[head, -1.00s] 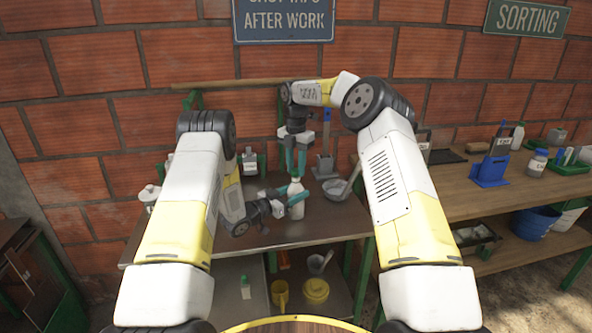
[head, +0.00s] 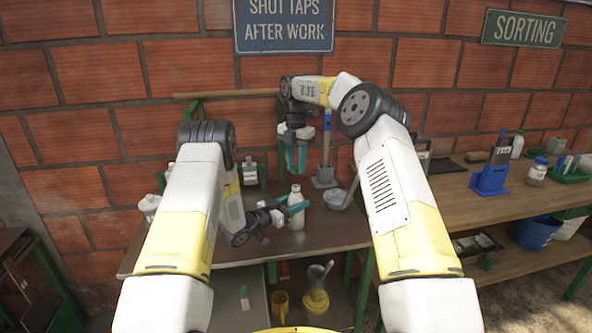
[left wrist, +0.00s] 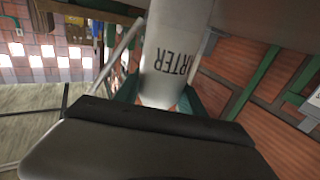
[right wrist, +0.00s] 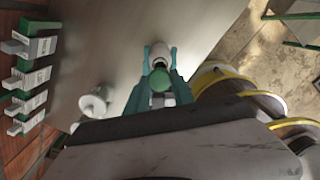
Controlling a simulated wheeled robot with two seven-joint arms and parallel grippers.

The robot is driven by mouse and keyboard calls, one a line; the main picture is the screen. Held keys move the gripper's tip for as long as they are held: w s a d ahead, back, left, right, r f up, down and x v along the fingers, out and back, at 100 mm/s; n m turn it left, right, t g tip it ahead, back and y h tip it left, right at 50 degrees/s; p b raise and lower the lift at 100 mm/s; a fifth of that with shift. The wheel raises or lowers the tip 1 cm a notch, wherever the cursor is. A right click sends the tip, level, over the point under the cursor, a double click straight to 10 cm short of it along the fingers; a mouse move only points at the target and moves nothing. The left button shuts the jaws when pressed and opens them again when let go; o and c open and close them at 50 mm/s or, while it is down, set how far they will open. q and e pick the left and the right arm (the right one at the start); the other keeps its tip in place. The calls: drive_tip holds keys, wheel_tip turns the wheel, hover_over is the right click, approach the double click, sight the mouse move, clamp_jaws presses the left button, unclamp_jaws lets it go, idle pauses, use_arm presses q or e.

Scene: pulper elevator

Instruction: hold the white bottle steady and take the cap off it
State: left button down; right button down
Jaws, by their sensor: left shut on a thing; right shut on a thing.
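The white bottle (head: 296,217) stands upright on the dark table, its top bare. My left gripper (head: 294,207) is shut around its upper part from the side. The left wrist view shows the bottle (left wrist: 172,62) close up between the fingers, with dark lettering upside down. My right gripper (head: 301,160) points down above the bottle, apart from it. In the right wrist view its teal fingers are shut on the green cap (right wrist: 162,79), with the bottle top (right wrist: 160,53) beyond. The cap is hard to make out in the head view.
A grey bowl (head: 335,197) stands right of the bottle, with a blue-handled tool (head: 326,150) behind it. A small labelled container (head: 249,170) stands behind left, a white vessel (head: 149,205) far left. The lower shelf holds a yellow tub (head: 315,301). The tabletop in front is clear.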

use_arm(q)
drive_tip(key=c, duration=0.6)
unclamp_jaws()
drive_tip(key=v, duration=1.2)
